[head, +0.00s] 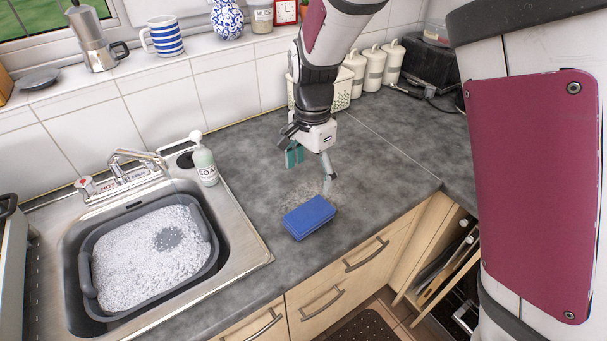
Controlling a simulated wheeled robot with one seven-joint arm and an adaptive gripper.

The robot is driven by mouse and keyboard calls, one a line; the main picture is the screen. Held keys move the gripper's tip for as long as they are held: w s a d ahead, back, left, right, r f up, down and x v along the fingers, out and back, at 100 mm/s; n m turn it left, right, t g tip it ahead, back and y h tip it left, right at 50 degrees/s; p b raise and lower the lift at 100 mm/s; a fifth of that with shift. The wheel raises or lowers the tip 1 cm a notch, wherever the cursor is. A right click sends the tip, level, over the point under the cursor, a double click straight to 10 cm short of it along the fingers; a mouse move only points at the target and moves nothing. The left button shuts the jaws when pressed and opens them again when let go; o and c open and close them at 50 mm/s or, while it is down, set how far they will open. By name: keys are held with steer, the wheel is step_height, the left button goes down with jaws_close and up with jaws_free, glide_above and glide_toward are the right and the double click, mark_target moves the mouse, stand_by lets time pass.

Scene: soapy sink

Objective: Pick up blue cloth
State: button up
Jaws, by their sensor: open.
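The blue cloth (309,217) lies folded in a flat rectangular stack on the dark grey worktop (240,215), near its front edge and to the right of the sink. My gripper (311,168) is above the worktop, up and behind the cloth in the picture. Its two fingers are spread apart and nothing is between them. It does not touch the cloth. The whole top of the cloth shows and nothing covers it.
A sink with a grey basin (82,270) of suds (150,262) is at left. A soap bottle (204,165) stands by its back right corner. A cream basket (341,98) and white canisters (374,68) stand behind my arm.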

glide_above(309, 213)
step_height(309, 213, down, 8)
steer(key=shift+w+f, duration=0.15)
steer(key=shift+f, duration=0.1)
steer(key=shift+f+p, duration=0.65)
steer(key=shift+f, duration=2.15)
steer(key=shift+c, duration=0.2)
steer(key=c, duration=1.2)
